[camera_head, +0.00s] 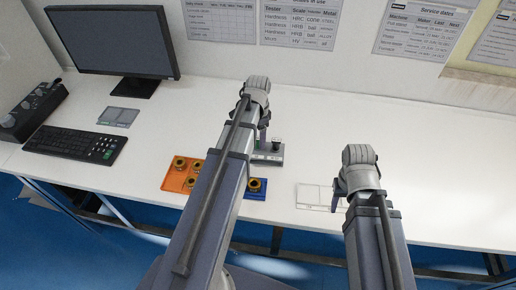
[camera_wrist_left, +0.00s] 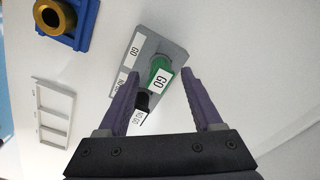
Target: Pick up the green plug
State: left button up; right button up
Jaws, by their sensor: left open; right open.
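The green plug (camera_wrist_left: 160,70) carries a white "GO" label and stands in a grey holder (camera_wrist_left: 148,48) marked "GO" and "NOGO". A black plug (camera_wrist_left: 142,101) with a "NOGO" label is beside it. In the left wrist view my left gripper (camera_wrist_left: 160,78) is open, its purple fingers on either side of the green plug; I cannot tell whether they touch it. In the head view the holder (camera_head: 270,158) is partly hidden behind my left arm, and the green plug is hard to make out. My right gripper (camera_head: 340,190) is over the right part of the table, its fingers mostly hidden.
An orange block (camera_head: 177,183) with several brass rings and a blue block (camera_head: 257,195) with one ring lie near the front edge. A white frame tray (camera_head: 312,196) lies to the right. A monitor (camera_head: 115,42) and keyboard (camera_head: 75,143) stand at left. The table's right side is clear.

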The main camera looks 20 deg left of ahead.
pick_arm(q)
notch_tip(320, 180, down, 2)
jog(key=shift+f+b, duration=0.1)
jog(key=shift+b, duration=0.5)
grip_shut()
